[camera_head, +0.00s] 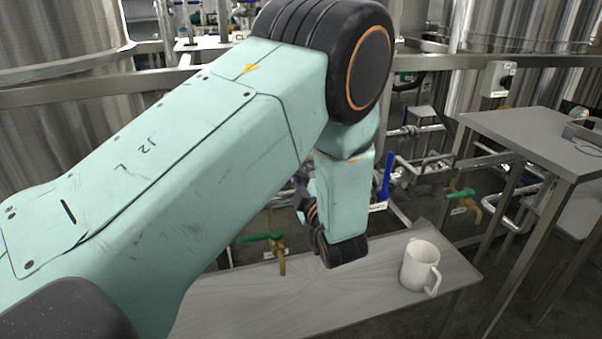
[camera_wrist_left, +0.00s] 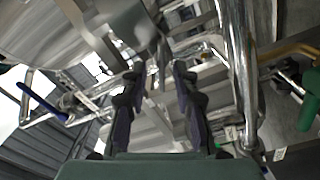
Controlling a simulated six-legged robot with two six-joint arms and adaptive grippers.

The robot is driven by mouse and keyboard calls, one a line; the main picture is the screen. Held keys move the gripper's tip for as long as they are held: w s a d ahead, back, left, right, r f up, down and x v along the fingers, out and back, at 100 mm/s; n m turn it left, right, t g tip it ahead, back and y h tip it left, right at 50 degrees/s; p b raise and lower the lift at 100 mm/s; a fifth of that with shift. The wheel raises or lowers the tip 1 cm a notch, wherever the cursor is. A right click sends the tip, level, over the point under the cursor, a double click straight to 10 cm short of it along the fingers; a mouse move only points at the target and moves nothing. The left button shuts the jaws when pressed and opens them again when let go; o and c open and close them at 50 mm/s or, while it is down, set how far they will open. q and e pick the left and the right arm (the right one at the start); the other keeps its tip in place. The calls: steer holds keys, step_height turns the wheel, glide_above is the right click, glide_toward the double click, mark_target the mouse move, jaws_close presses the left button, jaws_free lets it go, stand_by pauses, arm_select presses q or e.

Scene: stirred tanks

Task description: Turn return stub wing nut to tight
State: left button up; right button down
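My left arm crosses the camera_head view from the left and bends down behind the narrow bench. In the camera_wrist_left view my left gripper (camera_wrist_left: 158,72) shows two dark fingers standing apart, with a gap between the tips. Steel pipework lies beyond and between the fingertips; I cannot tell whether either finger touches it. I cannot make out the return stub or its wing nut for sure in either view. My right gripper is not in view.
A steel bench (camera_head: 240,305) carries a white mug (camera_head: 417,268). A blue valve handle (camera_head: 386,177) and green-handled valves (camera_head: 275,238) (camera_head: 462,194) stand among the pipes. A grey table (camera_head: 530,135) is at right. In the wrist view a shiny pipe (camera_wrist_left: 238,75) runs close right of the fingers.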

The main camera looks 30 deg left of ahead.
arm_select(q)
steer(key=shift+w+a+f, duration=0.1)
steer(key=shift+w+f, duration=0.05)
steer(key=shift+c, duration=0.8)
jaws_close()
